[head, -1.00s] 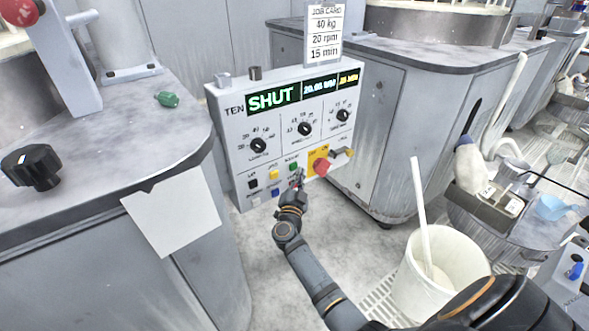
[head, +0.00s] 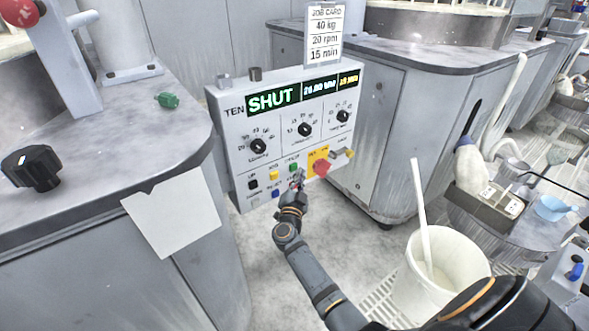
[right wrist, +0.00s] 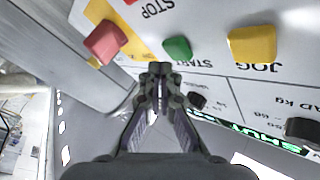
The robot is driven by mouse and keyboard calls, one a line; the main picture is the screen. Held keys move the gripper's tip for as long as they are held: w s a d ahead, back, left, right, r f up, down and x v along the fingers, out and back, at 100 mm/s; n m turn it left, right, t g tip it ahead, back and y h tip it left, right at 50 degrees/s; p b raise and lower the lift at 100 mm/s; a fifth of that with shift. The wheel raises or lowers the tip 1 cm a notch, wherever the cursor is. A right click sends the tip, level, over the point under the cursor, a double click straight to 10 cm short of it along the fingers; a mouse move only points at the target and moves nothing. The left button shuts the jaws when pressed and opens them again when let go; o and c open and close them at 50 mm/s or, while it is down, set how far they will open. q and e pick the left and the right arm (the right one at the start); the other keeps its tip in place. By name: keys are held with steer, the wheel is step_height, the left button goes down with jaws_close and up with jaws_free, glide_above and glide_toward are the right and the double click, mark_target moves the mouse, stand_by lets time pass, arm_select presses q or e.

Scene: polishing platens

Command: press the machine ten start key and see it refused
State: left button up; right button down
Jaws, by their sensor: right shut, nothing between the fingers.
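The machine ten control panel (head: 238,132) stands in the middle of the head view, marked TEN. Its display (head: 272,98) reads SHUT in green, with smaller figures to the right. The green start key (head: 293,167) is low on the panel; in the right wrist view the green key (right wrist: 177,48) has START, upside down, beside it. My right gripper (head: 298,181) is shut and empty. Its tips (right wrist: 161,70) appear just below the green key in the wrist view; I cannot tell whether they touch it. My left gripper is not in view.
A red stop knob (head: 321,168) on a yellow plate and a yellow jog key (right wrist: 252,44) flank the green key. Three dials sit above. A job card (head: 324,36) stands above the panel. A white bucket (head: 443,268) with a stick stands on the right.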

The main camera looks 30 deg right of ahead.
steer(key=shift+w, duration=0.1)
steer(key=shift+w, duration=0.35)
steer(key=shift+w+a, duration=0.1)
steer(key=shift+w, duration=0.3)
stand_by(0.8)
steer(key=shift+s+p, duration=0.85)
